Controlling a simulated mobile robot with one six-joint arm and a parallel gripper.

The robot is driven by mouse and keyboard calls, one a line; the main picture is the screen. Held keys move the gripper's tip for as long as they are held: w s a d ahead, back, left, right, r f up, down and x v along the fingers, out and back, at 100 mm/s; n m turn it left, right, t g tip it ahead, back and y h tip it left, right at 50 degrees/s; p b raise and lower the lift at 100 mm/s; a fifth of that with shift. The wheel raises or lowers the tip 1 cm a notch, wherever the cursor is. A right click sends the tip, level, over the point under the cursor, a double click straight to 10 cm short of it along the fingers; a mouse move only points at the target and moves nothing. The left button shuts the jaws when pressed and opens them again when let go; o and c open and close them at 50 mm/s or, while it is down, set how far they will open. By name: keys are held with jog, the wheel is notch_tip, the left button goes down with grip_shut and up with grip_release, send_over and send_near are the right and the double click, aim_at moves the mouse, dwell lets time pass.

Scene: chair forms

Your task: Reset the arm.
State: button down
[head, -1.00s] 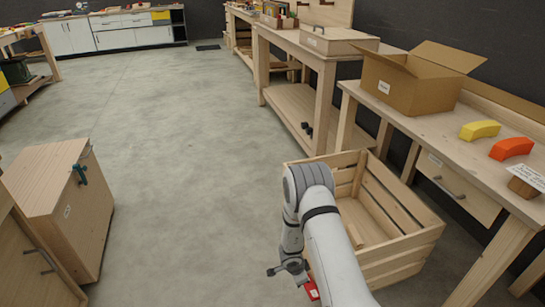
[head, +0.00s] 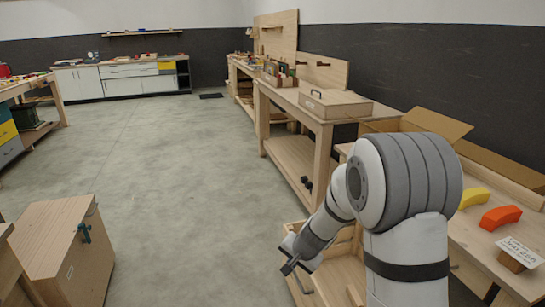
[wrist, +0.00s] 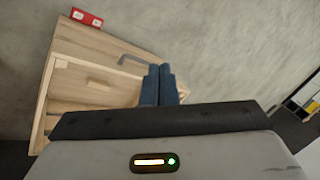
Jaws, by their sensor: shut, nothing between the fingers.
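My arm's large grey joint covers part of the crate and of the right bench in the head view. Beyond the fingers, the wrist view shows a pale wooden piece (wrist: 75,70) with a grey handle, and a small red thing with white marks (wrist: 86,17) at its top corner.
The right bench bears an open cardboard box (head: 437,124), a yellow curved block (head: 474,198), an orange one (head: 500,217) and a label card (head: 519,252). A lidded wooden box (head: 335,104) sits on the bench behind. A wooden cabinet (head: 66,255) stands left. The middle floor is clear.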

jog(key=s+d+r+n+p, duration=0.1)
jog(key=s+r+n+p, duration=0.15)
jog(key=s+r, duration=0.5)
jog(key=s+d+r+n+p, duration=0.1)
jog(key=s+d+r+p, duration=0.2)
jog(key=r, duration=0.7)
jog(key=s+d+r+n+g+h+p, duration=0.1)
jog(key=s+d+r+p, duration=0.1)
jog(key=s+r, duration=0.3)
jog(key=s+d+r+n+h+p, duration=0.2)
jog(key=s+d+r+p, duration=0.1)
jog(key=s, duration=0.8)
jog(key=shift+d+r+g, duration=0.3)
jog(key=shift+r+g, duration=0.1)
jog(key=shift+r, duration=0.5)
